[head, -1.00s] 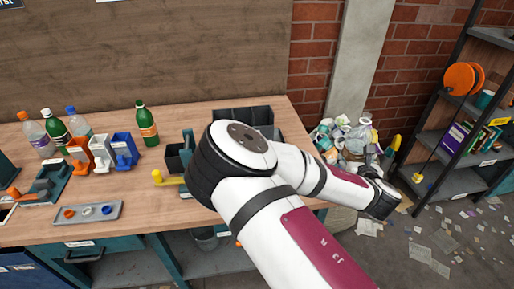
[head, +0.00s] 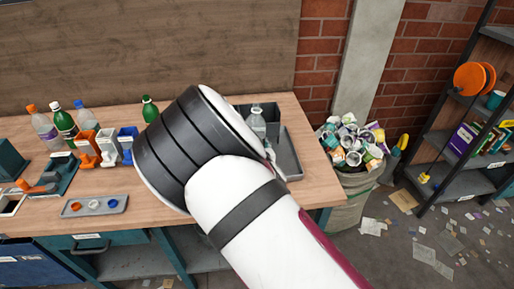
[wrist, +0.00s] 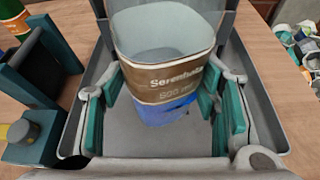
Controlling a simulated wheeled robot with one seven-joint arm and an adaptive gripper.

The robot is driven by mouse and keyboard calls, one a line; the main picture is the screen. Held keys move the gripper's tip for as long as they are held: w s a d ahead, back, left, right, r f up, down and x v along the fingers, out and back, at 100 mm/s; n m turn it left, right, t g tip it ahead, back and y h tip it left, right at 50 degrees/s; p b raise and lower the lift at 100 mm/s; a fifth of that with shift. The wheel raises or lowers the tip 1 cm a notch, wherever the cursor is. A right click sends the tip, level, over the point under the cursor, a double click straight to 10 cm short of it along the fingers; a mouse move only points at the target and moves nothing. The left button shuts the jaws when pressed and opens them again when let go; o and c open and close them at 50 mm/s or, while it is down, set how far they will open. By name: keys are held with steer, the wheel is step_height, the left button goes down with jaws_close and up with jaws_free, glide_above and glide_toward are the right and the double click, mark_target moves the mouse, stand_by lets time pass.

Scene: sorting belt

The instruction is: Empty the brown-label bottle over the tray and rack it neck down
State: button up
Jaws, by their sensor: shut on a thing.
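In the wrist view a clear bottle with a brown label (wrist: 172,84) and a blue band lower down is between the green pads of my gripper (wrist: 165,110). My gripper is shut on it, above the grey tray (wrist: 265,100). Its wide body faces the camera; the neck is not clear there, so I cannot tell its tilt. In the head view a pale bottle (head: 257,123) with a narrow top shows at the tray (head: 288,155); I cannot tell if it is the held one. My arm hides the gripper there.
Several bottles (head: 65,121) stand at the back left of the bench, with a green one (head: 150,109) nearer my arm. Coloured holders (head: 106,146) and a small cap tray (head: 95,205) lie left. A full waste sack (head: 352,190) stands right of the bench.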

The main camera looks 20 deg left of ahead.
mark_target(256, 117)
steer(key=a+m+y+b, duration=0.1)
steer(key=a+r+m+b, duration=0.1)
steer(key=shift+s+m+g+y+b, duration=0.4)
steer(key=s+a+r+m+y+b, duration=0.35)
steer(key=r+m+y+b, duration=0.35)
steer(key=m, duration=0.3)
steer(key=w+d+r+m+t+b, duration=0.1)
steer(key=r+m+t+b, duration=0.1)
steer(key=m+b, duration=0.2)
steer(key=w+d+r+m+t+h+b, duration=0.1)
steer(key=r+m+t+b, duration=0.1)
steer(key=m+b, duration=0.2)
steer(key=w+d+r+m+t+b, duration=0.1)
steer(key=m+b, duration=0.3)
steer(key=m, duration=0.4)
steer(key=shift+w+d+r+t+h+b, duration=0.15)
steer(key=shift+d+r+t+h+b, duration=0.2)
steer(key=shift+r+t, duration=0.3)
steer(key=m+b, duration=0.1)
steer(key=d+m+t+h+b, duration=0.1)
steer(key=m, duration=0.1)
steer(key=w+r+m+h, duration=0.1)
steer(key=m, duration=0.1)
steer(key=shift+d+t+b, duration=0.35)
steer(key=shift+d+b, duration=0.05)
steer(key=shift+w+d+r+m+h+b, duration=0.25)
steer(key=shift+m+h+b, duration=0.1)
steer(key=shift+m, duration=0.45)
